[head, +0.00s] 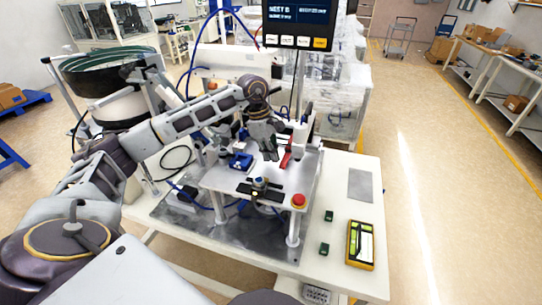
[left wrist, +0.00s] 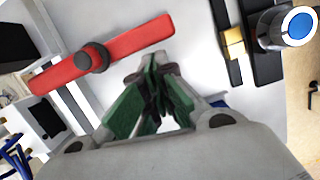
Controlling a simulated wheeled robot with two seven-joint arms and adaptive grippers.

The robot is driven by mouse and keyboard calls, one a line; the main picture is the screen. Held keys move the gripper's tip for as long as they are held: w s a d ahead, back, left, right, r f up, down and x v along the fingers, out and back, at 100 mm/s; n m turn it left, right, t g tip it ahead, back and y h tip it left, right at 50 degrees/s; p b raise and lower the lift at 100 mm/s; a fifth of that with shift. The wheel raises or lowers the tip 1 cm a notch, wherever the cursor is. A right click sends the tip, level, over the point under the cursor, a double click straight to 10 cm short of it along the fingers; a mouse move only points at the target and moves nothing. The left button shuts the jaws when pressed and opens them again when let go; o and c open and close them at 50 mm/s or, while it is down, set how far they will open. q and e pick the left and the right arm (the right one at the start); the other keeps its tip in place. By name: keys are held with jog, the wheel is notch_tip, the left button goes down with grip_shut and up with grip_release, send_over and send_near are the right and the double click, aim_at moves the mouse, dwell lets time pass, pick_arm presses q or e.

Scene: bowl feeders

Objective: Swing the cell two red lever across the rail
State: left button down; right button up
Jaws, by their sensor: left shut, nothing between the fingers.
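The red lever (left wrist: 125,48) lies across the upper left of the left wrist view, with a dark round pivot hub near its middle. It also shows in the head view (head: 286,159) as a small red bar on the raised metal plate (head: 225,181). My left gripper (head: 271,155) points down just left of the lever in the head view. In the left wrist view its green-padded fingers (left wrist: 152,65) are together and empty, with the tips close beside the lever. I cannot tell whether they touch it. The rail is not clearly made out. My right gripper is not in view.
A red emergency button (head: 298,200) stands at the plate's front right corner. A blue-topped knob (head: 260,183) sits on a black bar in front of the gripper. A yellow handheld device (head: 360,244) lies on the white table. A display (head: 300,22) hangs above.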

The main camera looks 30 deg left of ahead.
pick_arm(q)
jog(key=shift+w+a, duration=0.25)
jog(key=shift+a, duration=0.05)
jog(key=shift+a, duration=0.1)
jog(key=v, duration=1.2)
dwell(0.5)
jog(key=shift+w+r, duration=0.1)
jog(key=shift+r, duration=0.1)
dwell(0.4)
notch_tip(320, 180, up, 9)
jog(key=p, duration=0.9)
jog(key=shift+r+p, duration=0.35)
jog(key=shift+p, duration=0.15)
